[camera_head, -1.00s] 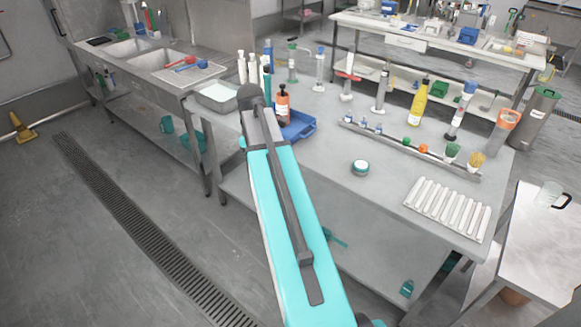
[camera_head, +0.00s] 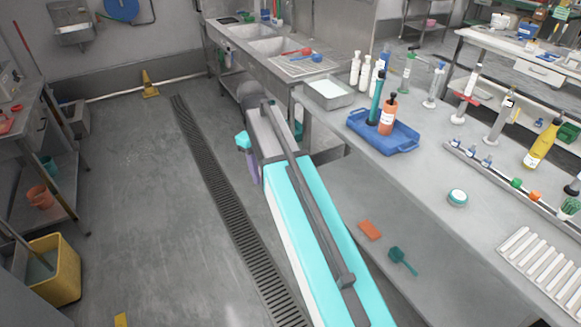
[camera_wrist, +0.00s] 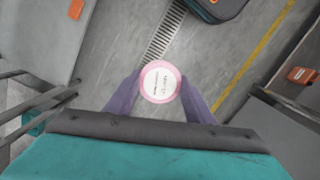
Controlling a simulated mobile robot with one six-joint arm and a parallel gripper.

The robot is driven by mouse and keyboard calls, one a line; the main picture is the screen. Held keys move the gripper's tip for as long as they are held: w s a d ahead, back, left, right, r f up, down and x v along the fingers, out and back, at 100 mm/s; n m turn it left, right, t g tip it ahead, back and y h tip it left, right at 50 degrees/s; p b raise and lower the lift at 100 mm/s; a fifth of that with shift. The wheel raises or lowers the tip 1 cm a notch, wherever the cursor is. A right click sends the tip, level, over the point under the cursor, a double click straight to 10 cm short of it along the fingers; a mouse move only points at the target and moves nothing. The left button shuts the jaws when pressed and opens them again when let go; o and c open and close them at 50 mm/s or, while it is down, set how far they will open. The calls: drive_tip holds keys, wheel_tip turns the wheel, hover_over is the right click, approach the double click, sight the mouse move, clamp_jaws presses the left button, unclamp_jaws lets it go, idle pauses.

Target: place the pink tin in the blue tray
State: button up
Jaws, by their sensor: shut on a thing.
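In the wrist view a round pink tin (camera_wrist: 160,82) with a white printed label sits between the two purple fingers of my gripper (camera_wrist: 160,90), which is shut on it. Grey floor and the drain grate show beyond it. In the head view my arm hides the tin, and only part of my gripper (camera_head: 252,168) shows, over the floor left of the steel table. The blue tray (camera_head: 385,136) stands on the table to the right of my gripper.
The steel table (camera_head: 440,175) carries white bottles (camera_head: 355,70), a grey pan (camera_head: 328,92) and a small round tin with a teal rim (camera_head: 457,197). A lower shelf holds an orange item (camera_head: 370,230). A yellow bucket (camera_head: 55,268) stands at lower left; the floor between is open.

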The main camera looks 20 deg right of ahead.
drive_tip(key=a, duration=0.3)
drive_tip(key=shift+w+a+r, duration=0.1)
drive_tip(key=shift+w+a, duration=0.1)
drive_tip(key=shift+a, duration=0.05)
drive_tip(key=shift+a, duration=0.1)
